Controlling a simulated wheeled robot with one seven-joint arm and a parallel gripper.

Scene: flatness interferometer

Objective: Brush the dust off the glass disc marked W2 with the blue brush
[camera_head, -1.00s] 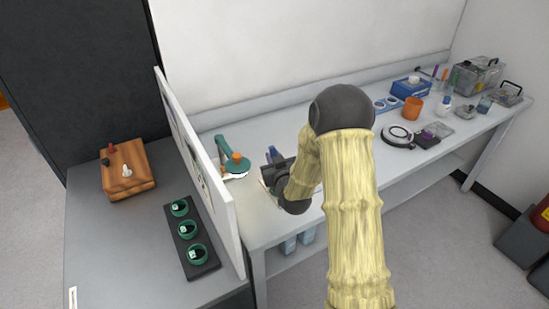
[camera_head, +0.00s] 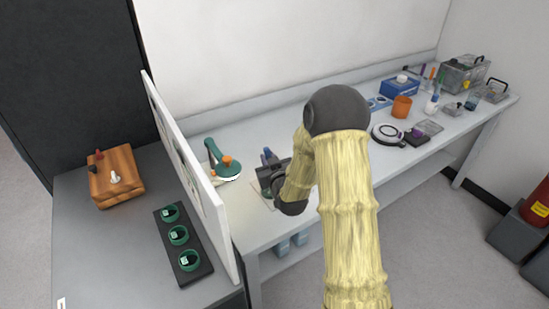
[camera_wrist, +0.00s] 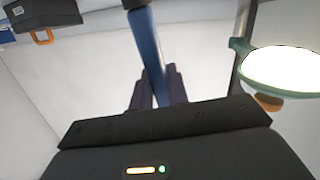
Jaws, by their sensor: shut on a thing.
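My gripper (camera_head: 270,176) is low over the near left part of the white bench. In the wrist view its dark fingers (camera_wrist: 157,92) are shut on the blue brush (camera_wrist: 149,48), whose blue shaft runs up the picture. The brush's blue end (camera_head: 267,155) shows above the gripper in the head view. Three round green-rimmed pieces with small labels sit in a black rack (camera_head: 205,268) on the grey table at left; their marks are too small to read. A small dark green thing (camera_head: 267,192) shows beside my gripper, partly hidden. I cannot tell which piece is W2.
A teal lamp (camera_head: 215,153) with an orange knob stands left of my gripper; its bright head (camera_wrist: 285,72) shows in the wrist view. A white panel (camera_head: 190,175) divides bench and grey table. An orange cup (camera_head: 401,107) and other items stand farther right. The bench middle is largely hidden by my arm.

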